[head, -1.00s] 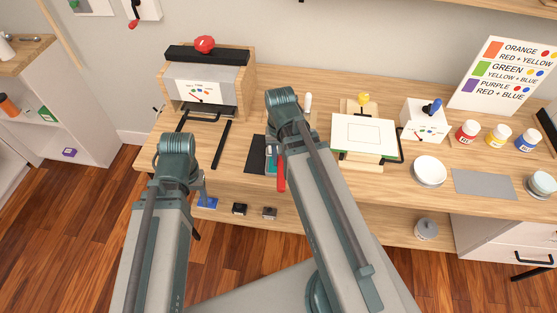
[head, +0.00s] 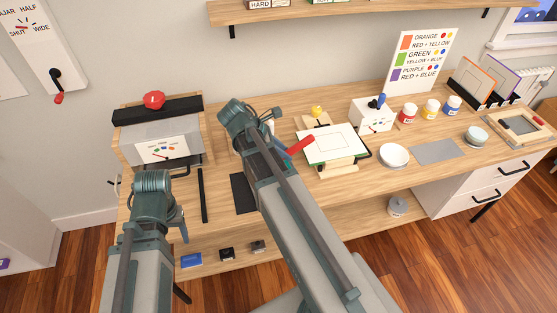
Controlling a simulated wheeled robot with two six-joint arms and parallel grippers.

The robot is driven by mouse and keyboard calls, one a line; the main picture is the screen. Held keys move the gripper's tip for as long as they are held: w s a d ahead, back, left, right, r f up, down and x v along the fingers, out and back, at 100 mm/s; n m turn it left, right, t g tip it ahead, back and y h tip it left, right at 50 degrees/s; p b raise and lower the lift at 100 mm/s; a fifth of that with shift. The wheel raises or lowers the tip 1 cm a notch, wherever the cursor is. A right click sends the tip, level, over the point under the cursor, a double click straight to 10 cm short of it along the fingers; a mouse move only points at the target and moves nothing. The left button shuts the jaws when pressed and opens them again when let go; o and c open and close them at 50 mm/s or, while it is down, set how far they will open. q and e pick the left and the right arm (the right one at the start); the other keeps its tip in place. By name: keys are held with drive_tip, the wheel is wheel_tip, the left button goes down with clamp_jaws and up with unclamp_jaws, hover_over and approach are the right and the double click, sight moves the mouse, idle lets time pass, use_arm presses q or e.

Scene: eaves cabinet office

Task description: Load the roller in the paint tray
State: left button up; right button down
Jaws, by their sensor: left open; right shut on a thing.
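A red handle (head: 300,144), seemingly the roller's, sticks out to the right from behind my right arm, tilted up toward the framed white board. My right gripper (head: 283,152) is shut on it. The arm hides most of that gripper and the roller's other end. My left gripper (head: 181,224) is open and empty, low in front of the bench's left part. I cannot make out a paint tray; my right arm covers part of the bench top beside the dark mat (head: 243,194).
Small boxes, one blue (head: 191,260), sit on the shelf below.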

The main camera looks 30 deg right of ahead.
drive_tip(key=shift+d+r, duration=0.15)
drive_tip(key=shift+d, duration=0.05)
wheel_tip(320, 180, down, 6)
drive_tip(key=b, duration=0.6)
drive_tip(key=shift+r, duration=0.1)
idle(0.8)
wheel_tip(320, 180, up, 8)
drive_tip(key=p, duration=0.8)
idle(0.4)
